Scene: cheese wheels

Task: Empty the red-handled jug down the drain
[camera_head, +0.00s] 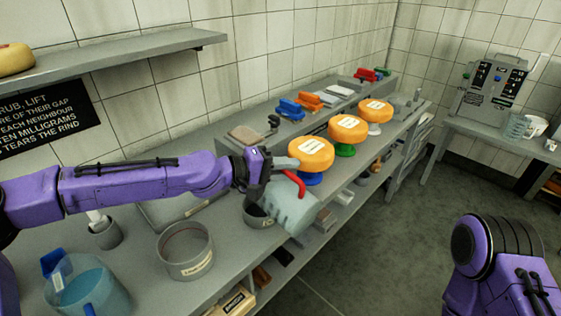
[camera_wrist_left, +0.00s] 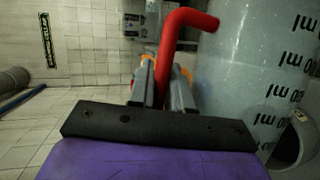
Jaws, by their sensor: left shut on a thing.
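The jug (camera_head: 296,210) is a clear, bluish vessel with a red handle (camera_head: 293,181). My left gripper (camera_head: 277,177) is shut on the red handle. The jug is tilted at the bench's front edge, beside and partly over a grey round pot (camera_head: 252,217). The left wrist view shows the red handle (camera_wrist_left: 187,22) between the fingers (camera_wrist_left: 160,82) and the jug wall (camera_wrist_left: 245,75) with measuring marks. I cannot tell how much liquid is inside. No drain can be clearly made out. My right gripper is out of view.
A grey labelled pot (camera_head: 186,258) and a jug of blue liquid (camera_head: 85,290) stand at the left. Orange cheese wheels (camera_head: 311,152) on coloured stands line the bench to the right. A shelf (camera_head: 120,62) hangs above. Open floor (camera_head: 400,220) lies right of the bench.

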